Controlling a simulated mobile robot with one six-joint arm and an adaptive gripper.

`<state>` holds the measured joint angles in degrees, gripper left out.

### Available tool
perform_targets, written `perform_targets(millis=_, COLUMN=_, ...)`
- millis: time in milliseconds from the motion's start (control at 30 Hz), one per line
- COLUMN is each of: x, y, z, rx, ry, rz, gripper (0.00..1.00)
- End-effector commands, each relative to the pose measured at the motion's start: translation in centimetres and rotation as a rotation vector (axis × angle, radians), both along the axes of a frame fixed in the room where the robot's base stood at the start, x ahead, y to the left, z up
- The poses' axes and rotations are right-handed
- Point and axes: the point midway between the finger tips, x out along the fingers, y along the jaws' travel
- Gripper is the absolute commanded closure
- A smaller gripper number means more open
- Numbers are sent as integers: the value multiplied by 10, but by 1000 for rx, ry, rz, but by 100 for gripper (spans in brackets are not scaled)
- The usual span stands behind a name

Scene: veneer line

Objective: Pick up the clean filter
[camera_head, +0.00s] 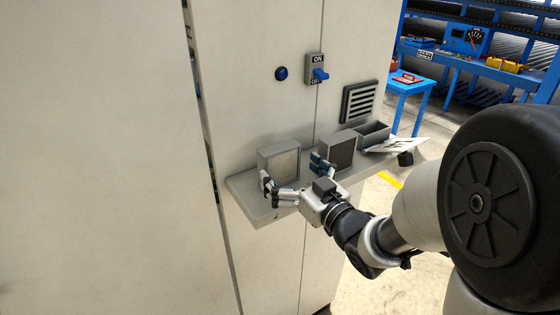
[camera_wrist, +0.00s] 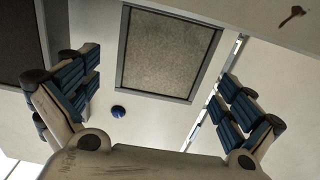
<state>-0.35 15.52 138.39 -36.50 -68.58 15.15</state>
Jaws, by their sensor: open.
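The clean filter (camera_head: 283,163), a light mesh panel in a grey square frame, stands upright on the shelf (camera_head: 245,187) of the pale cabinet. It also shows in the wrist view (camera_wrist: 166,52), at upper middle between the fingers. My gripper (camera_head: 291,170) is open in front of it, one finger towards each side. I see no contact with the filter, and the remaining gap is hard to judge. A second, darker filter (camera_head: 342,152) stands to the right on the same shelf, close to my right-hand finger. Its dark face also shows at the left of the wrist view (camera_wrist: 18,42).
A grey open bin (camera_head: 373,136) and a tilted white card (camera_head: 398,145) lie at the shelf's right end. Above are a vent (camera_head: 359,101), a blue ON/OFF switch (camera_head: 319,74) and a blue button (camera_head: 281,73). A blue table (camera_head: 408,85) stands behind.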

Motion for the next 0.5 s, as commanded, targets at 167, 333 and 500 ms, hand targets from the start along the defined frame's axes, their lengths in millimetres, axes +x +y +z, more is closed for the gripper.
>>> perform_targets(millis=167, x=22, y=18, z=-1, rx=-1, ry=2, rz=4, gripper=0)
perform_targets(millis=333, x=36, y=26, z=-1, rx=-1, ry=1, rz=3, gripper=0)
perform_targets(millis=500, x=37, y=26, z=-2, rx=-1, ry=1, rz=1, gripper=0)
